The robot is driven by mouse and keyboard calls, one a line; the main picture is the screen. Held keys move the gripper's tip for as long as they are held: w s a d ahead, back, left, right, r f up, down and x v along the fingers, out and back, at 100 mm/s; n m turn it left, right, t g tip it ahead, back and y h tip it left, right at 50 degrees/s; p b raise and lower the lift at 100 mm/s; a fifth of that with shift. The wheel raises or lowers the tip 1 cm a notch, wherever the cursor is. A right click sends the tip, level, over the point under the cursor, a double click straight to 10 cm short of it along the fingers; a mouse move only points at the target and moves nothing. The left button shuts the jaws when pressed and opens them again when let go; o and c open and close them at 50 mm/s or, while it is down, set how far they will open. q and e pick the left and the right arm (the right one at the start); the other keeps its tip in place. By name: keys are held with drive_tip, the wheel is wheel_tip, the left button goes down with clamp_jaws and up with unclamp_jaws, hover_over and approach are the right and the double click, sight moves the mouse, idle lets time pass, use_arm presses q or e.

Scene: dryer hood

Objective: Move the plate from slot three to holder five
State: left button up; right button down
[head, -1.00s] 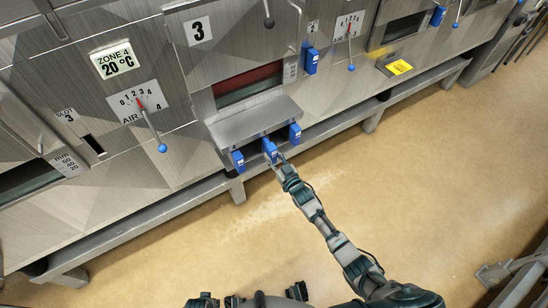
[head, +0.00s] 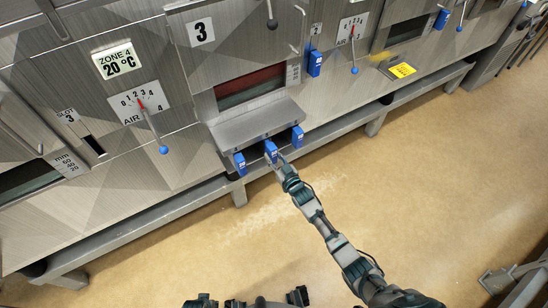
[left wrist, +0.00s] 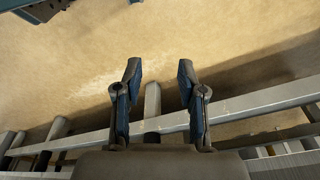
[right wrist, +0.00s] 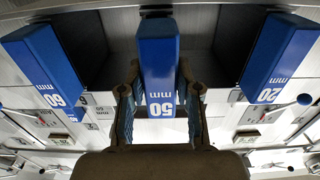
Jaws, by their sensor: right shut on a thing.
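The blue 50 mm plate (head: 271,148) is in the middle bay of the grey holder (head: 250,122) under the door marked 3. Its blue end also shows in the right wrist view (right wrist: 158,60). My right gripper (head: 279,160) has a finger on each side of it and is shut on it. In the right wrist view, the fingers (right wrist: 160,100) flank the 50 mm label. Slot three (head: 93,145), at left on the panel, shows a dark opening with no blue plate end. My left gripper (left wrist: 157,80) is open and empty, above the floor.
A 60 mm plate (right wrist: 45,65) and a 20 mm plate (right wrist: 278,58) flank the held one. Another blue plate (head: 314,63) sits by the label 2. A lever with a blue knob (head: 163,149) sticks out. A grey rail (head: 150,225) runs below; open floor lies in front.

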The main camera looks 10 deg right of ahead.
use_arm(q)
drive_tip(key=shift+w+r+b, duration=0.2)
drive_tip(key=shift+r+b, duration=0.3)
drive_tip(key=shift+r, duration=0.9)
use_arm(e)
drive_tip(key=shift+x, duration=0.85)
drive_tip(key=c, duration=0.7)
unclamp_jaws()
drive_tip(key=shift+a+r, duration=0.1)
drive_tip(key=shift+s, duration=0.1)
drive_tip(key=shift+s+f, duration=0.2)
drive_tip(key=shift+s, duration=0.1)
drive_tip(key=v, duration=1.1)
drive_tip(key=shift+s+r, duration=0.1)
drive_tip(key=shift+r, duration=0.05)
